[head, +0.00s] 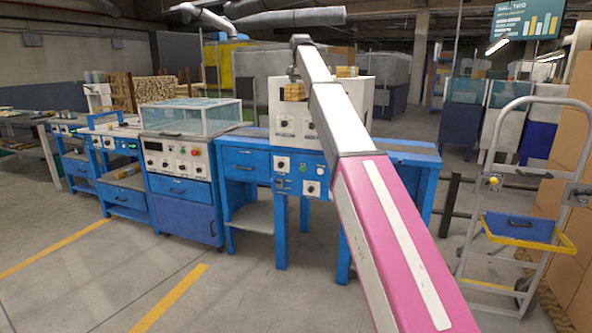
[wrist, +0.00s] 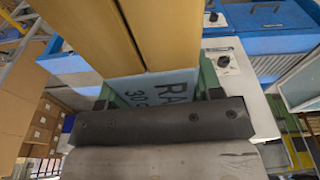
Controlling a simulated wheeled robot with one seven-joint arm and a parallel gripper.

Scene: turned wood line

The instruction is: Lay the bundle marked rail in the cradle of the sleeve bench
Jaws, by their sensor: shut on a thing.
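My gripper (wrist: 160,97) is shut on a bundle of pale wooden lengths (wrist: 150,35) in the wrist view. A light blue label (wrist: 165,86) on the bundle shows "RA" and "30", partly cut off by the gripper body. In the head view my arm reaches up and forward over the blue bench, and I cannot make out the gripper. The blue bench (head: 252,162) has a white upright panel (head: 284,127) with knobs. No bench name is readable, and I cannot tell which is the sleeve bench or see its cradle.
Wooden blocks (head: 295,92) show at the white panel. A blue machine with a clear cover (head: 188,116) stands to the left, with more blue benches (head: 122,192) beyond. A hand truck (head: 510,200) and cardboard boxes (head: 572,160) stand at right. The floor in front is clear.

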